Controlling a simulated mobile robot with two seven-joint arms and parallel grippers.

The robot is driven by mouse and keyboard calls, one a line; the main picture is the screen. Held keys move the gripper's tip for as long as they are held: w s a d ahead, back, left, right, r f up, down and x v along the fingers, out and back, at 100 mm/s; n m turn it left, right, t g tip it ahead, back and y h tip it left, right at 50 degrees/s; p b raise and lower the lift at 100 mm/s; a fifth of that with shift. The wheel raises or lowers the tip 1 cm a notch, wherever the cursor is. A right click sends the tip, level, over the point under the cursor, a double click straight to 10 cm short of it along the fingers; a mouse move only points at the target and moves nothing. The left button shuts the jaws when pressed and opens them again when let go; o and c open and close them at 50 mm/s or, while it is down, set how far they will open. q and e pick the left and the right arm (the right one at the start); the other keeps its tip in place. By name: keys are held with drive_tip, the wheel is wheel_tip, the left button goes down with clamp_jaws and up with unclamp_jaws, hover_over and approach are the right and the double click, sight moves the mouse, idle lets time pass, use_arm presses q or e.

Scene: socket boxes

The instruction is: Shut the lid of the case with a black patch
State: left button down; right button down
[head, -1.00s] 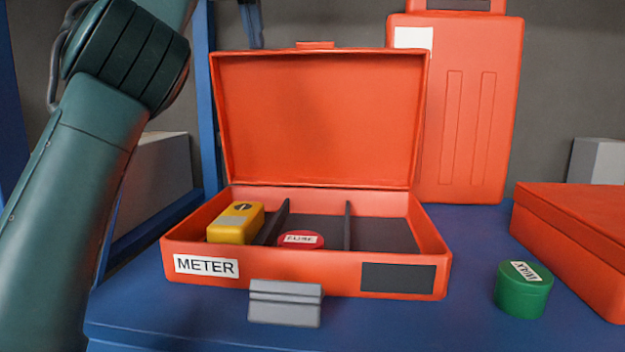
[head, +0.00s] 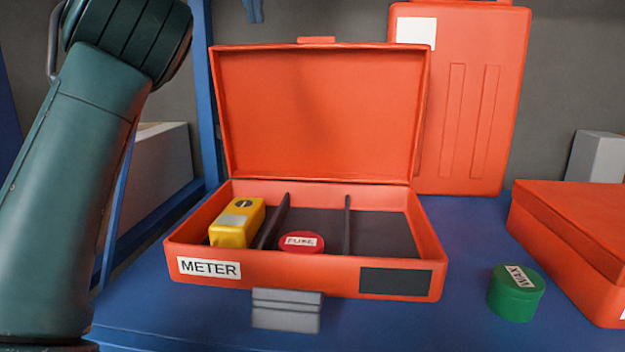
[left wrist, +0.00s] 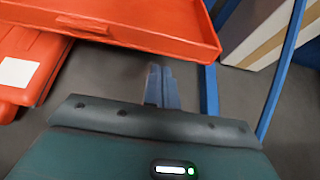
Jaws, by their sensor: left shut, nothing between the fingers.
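The orange case with the black patch (head: 395,282) on its front stands open on the blue shelf. Its lid (head: 320,115) is raised upright at the back, and a grey latch (head: 287,310) hangs at the front. Inside are a yellow meter (head: 236,222), a red fuse tin (head: 300,242) and dark dividers. The tips of my left gripper (head: 253,9) show above the lid's upper left edge, apart from it. In the left wrist view the left gripper (left wrist: 162,86) is shut and empty, near the lid (left wrist: 130,22). My right gripper is not in view.
A standing orange case (head: 470,110) with a white label is behind on the right. A closed orange case (head: 575,235) and a green wax tin (head: 516,293) are at the right. A blue post (head: 205,100) stands left of the lid.

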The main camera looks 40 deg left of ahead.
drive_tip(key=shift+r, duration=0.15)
